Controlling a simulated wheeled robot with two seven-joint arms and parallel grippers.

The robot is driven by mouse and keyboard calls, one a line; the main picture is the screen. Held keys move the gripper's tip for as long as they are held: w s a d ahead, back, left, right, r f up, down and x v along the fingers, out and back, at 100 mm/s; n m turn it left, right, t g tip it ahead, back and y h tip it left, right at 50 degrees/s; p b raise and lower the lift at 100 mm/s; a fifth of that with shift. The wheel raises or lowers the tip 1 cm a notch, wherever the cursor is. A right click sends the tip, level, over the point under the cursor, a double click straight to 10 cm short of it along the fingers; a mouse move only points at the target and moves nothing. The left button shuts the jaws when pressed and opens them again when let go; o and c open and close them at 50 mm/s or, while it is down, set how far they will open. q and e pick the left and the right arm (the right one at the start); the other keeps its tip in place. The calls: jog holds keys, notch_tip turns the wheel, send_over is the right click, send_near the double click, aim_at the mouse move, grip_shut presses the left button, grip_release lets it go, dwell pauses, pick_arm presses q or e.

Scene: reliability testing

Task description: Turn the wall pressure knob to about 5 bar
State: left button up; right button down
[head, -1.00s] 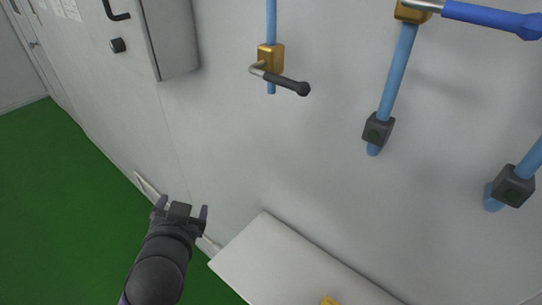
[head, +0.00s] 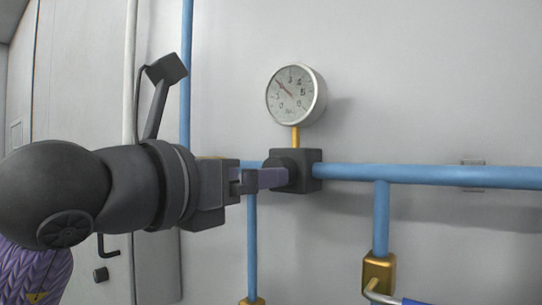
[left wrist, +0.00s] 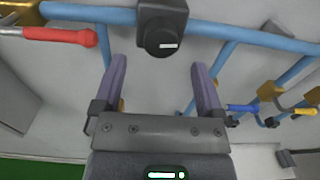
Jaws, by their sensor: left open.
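The round pressure gauge (head: 300,84) is on the wall above the pipe. Its red needle points to the upper left, near the 2 as far as I can tell. The dark knob sits on a black block (head: 309,171) below the gauge. In the left wrist view the round knob (left wrist: 158,40) has a white mark lying roughly level, pointing right. My left gripper (head: 284,178) is open, its purple fingers pointing at the knob. In the left wrist view the knob is just beyond the gap between the fingertips; I cannot tell whether they touch. My right gripper is out of view.
A blue pipe (head: 430,175) runs right from the block, with branches below carrying brass valves (head: 379,272). In the left wrist view a red handle (left wrist: 62,35) is at upper left and a blue handle (left wrist: 243,108) at right.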

aim_at(287, 162)
pick_arm(q)
jog(key=p+x, duration=0.2)
jog(key=x, duration=0.2)
jog(key=shift+w+d, duration=0.25)
jog(key=shift+w, duration=0.05)
grip_shut()
jog(key=shift+m+b, duration=3.2)
jog(key=shift+m, duration=4.5)
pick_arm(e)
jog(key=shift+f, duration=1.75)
pick_arm(q)
grip_release()
